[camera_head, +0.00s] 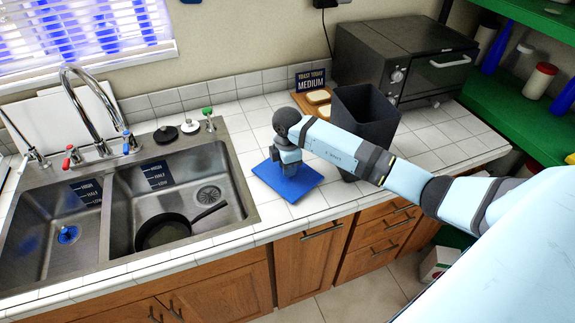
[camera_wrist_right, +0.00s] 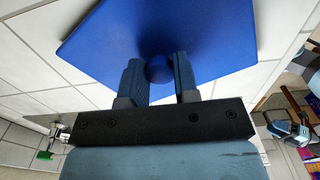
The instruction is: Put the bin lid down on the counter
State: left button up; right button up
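The blue square bin lid (camera_head: 300,185) lies flat at the counter, right of the sink; I cannot tell if it touches the tiles. Its round knob (camera_wrist_right: 160,68) sits between the fingers of my right gripper (camera_head: 287,168), which appear closed on it. In the right wrist view the lid (camera_wrist_right: 110,40) fills the top, with my right gripper's fingers (camera_wrist_right: 159,78) on both sides of the knob. The dark grey bin (camera_head: 368,120) stands open-topped on the counter, behind my right arm. My left gripper is in neither view.
The white tiled counter (camera_head: 335,205) has bare room around the lid. The double sink (camera_head: 225,215) is to the left, with a black pan (camera_head: 163,232) in it. A toaster oven (camera_head: 430,75) and a board with bread (camera_head: 318,97) are behind. Green shelves (camera_head: 520,110) stand at right.

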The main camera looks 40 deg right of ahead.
jog(key=o, duration=0.4)
jog(key=shift+d, duration=0.1)
jog(key=shift+o, duration=0.2)
